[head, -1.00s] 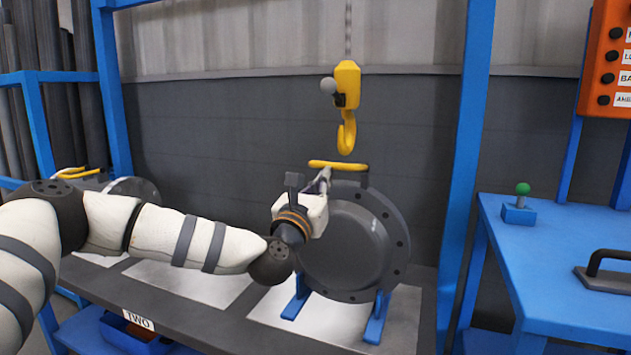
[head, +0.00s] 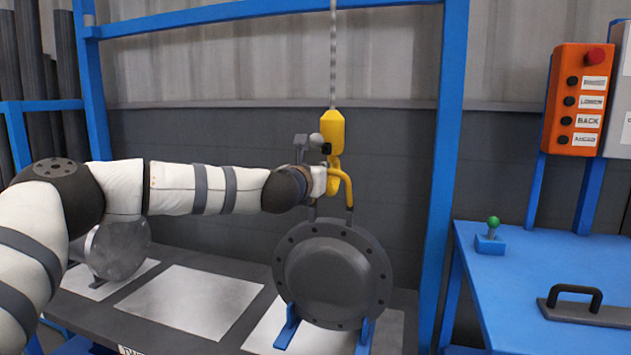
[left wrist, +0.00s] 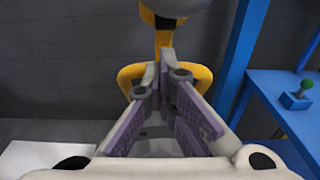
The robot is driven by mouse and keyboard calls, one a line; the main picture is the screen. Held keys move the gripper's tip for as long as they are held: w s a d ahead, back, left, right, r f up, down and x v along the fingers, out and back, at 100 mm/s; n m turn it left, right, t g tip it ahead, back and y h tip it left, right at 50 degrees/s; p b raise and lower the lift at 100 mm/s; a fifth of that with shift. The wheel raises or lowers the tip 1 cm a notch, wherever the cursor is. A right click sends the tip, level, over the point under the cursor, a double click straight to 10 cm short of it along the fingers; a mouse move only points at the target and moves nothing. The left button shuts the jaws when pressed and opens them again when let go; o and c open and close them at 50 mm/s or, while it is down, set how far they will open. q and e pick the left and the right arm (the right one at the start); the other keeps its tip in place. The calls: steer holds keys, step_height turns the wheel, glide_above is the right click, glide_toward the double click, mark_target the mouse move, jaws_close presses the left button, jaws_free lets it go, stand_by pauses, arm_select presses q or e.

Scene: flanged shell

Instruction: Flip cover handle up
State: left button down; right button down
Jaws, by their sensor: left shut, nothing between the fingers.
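The cover (head: 335,272) is a dark grey flanged disc with bolt holes around its rim, standing upright on blue feet (head: 287,333). Its yellow handle (head: 347,187) now stands up above the rim, just under the yellow hook (head: 331,135). The handle (left wrist: 130,82) also shows in the left wrist view, on both sides of the fingers. My left gripper (head: 326,182) is at the handle, level with its upper part and partly hiding it. In the left wrist view, my left gripper (left wrist: 166,62) has its fingertips together with nothing between them. My right gripper is in neither view.
The hook hangs on a chain (head: 333,60) directly above the cover. A blue frame post (head: 452,130) stands right of it. A blue table (head: 520,265) holds a green-knobbed lever (head: 493,226) and a black handle (head: 575,295). An orange button panel (head: 577,100) is at upper right.

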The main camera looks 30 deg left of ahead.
arm_select(q)
steer(key=shift+w+a+r, duration=0.2)
steer(key=shift+w+r, duration=0.35)
steer(key=shift+w, duration=0.35)
steer(key=shift+s, duration=0.1)
steer(key=v, duration=1.2)
